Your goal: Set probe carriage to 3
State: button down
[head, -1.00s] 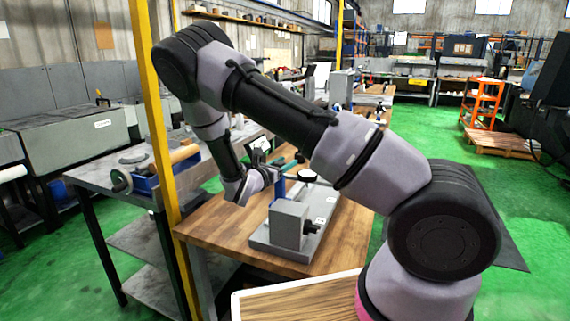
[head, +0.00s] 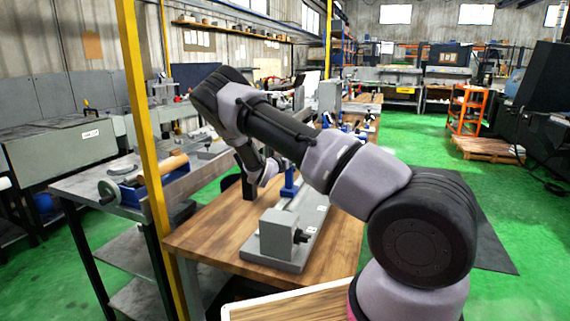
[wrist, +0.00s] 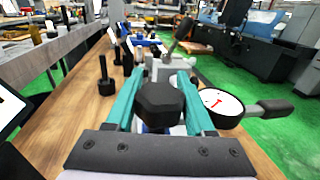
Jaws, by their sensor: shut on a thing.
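The fixture is a grey bed (head: 285,243) with a grey end block (head: 283,233) at its near end, on a wooden bench. A blue carriage (head: 290,183) stands upright on the rail farther back. In the wrist view my gripper (wrist: 160,100), with teal fingers, is shut on a black faceted knob (wrist: 158,98). A round white dial gauge (wrist: 217,103) with a red needle sits just right of the fingers. In the head view my gripper is at the carriage, mostly hidden by my arm. The scale marks cannot be read.
The wooden bench top (head: 215,232) is clear at the near left. Black upright pieces (wrist: 105,77) stand left of the fingers. A yellow post (head: 146,130) rises at the bench's left edge. A grey side table (head: 92,185) stands beyond it.

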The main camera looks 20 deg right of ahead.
jog(key=w+a+x, duration=0.1)
jog(key=x, duration=0.9)
jog(key=shift+w, duration=0.35)
jog(key=shift+c, duration=1.3)
grip_release()
jog(key=shift+a, duration=0.15)
jog(key=v, duration=1)
jog(key=shift+s+a, duration=0.2)
jog(key=shift+s, duration=0.1)
